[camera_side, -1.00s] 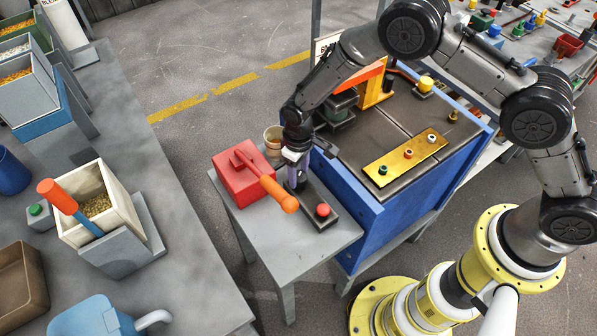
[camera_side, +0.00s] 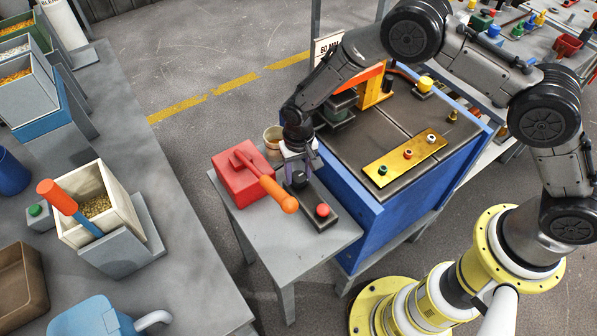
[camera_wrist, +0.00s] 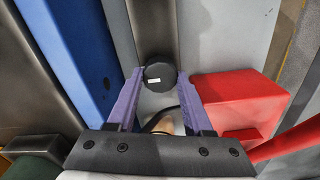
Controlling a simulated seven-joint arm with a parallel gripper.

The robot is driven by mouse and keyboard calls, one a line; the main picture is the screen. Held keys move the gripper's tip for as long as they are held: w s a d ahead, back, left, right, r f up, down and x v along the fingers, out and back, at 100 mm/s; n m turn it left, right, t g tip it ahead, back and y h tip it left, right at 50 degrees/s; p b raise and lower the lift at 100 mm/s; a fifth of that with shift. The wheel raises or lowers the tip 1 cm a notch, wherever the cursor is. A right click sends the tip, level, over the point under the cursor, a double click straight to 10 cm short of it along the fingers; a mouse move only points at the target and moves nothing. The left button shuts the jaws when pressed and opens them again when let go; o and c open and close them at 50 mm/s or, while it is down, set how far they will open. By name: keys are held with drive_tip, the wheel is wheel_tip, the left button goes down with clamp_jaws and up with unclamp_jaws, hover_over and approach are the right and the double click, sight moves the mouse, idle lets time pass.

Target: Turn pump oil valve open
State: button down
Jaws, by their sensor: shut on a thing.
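The valve is a round black knob with a small white mark, seen in the wrist view (camera_wrist: 159,77) between my two purple fingertips. In the side view it is mostly hidden by my gripper (camera_side: 298,178), which points down at the dark plate (camera_side: 318,207) on the grey side table. In the wrist view my gripper (camera_wrist: 160,85) has a finger on each side of the knob and is shut on it. The white mark lies roughly level across the knob in that view.
A red box (camera_side: 236,180) with an orange-handled lever (camera_side: 275,190) stands close beside my gripper. A red button (camera_side: 322,210) sits on the dark plate. A beige cup (camera_side: 273,137) stands behind the box. The blue machine (camera_side: 365,215) borders the other side.

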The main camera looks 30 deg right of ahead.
sight(299, 175)
idle(0.4)
drive_tip(key=shift+c, duration=1.5)
unclamp_jaws()
drive_tip(key=shift+r, duration=0.1)
wheel_tip(299, 175, up, 14)
